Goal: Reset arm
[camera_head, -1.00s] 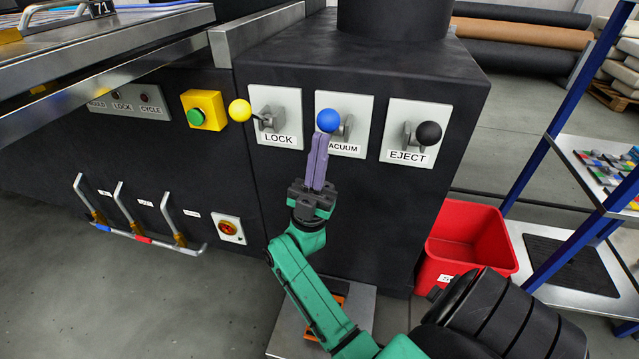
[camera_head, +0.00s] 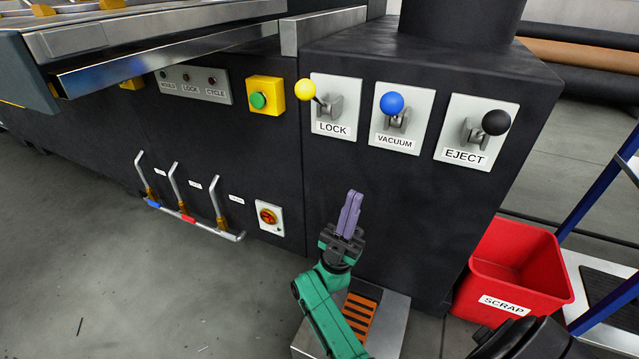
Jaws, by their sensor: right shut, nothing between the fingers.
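My right gripper (camera_head: 350,212) has purple fingers on a dark wrist and a green arm. It is shut and empty, in front of the black cabinet, below the lever plates and touching none of them. The yellow-knobbed LOCK lever (camera_head: 306,89) points to the left. The blue-knobbed VACUUM lever (camera_head: 392,104) and the black-knobbed EJECT lever (camera_head: 496,122) stand to its right on their own white plates. My left gripper is not in view.
A red SCRAP bin (camera_head: 513,272) stands on the floor at right beside a blue-framed rack (camera_head: 600,200). Floor at lower left is clear.

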